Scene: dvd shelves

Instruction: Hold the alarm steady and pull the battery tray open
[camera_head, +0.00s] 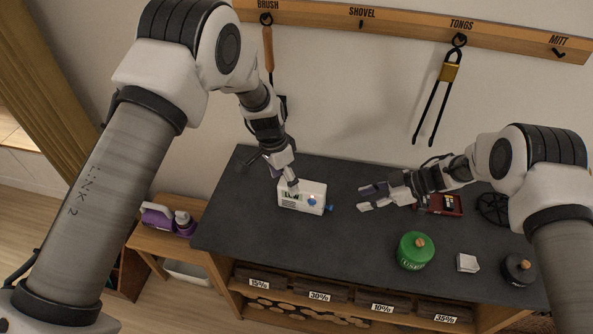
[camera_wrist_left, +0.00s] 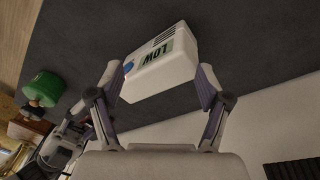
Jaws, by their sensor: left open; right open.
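The alarm is a small white box (camera_head: 302,198) with a dark label and a blue round part, on the dark tabletop. In the left wrist view the alarm (camera_wrist_left: 163,75) shows the word LOW and vent slots. My left gripper (camera_head: 290,186) is at the alarm's upper left side. In the left wrist view its open fingers (camera_wrist_left: 158,80) stand on either side of the alarm; I cannot tell whether they touch it. My right gripper (camera_head: 367,198) is open and empty, right of the alarm and apart from it. I cannot make out the battery tray clearly.
A green canister (camera_head: 414,252), a white block (camera_head: 467,263), a dark round pot (camera_head: 518,269) and a red item (camera_head: 445,204) stand to the right on the dark table (camera_head: 350,245). Tongs (camera_head: 439,90) hang on the wall. The tabletop in front of the alarm is clear.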

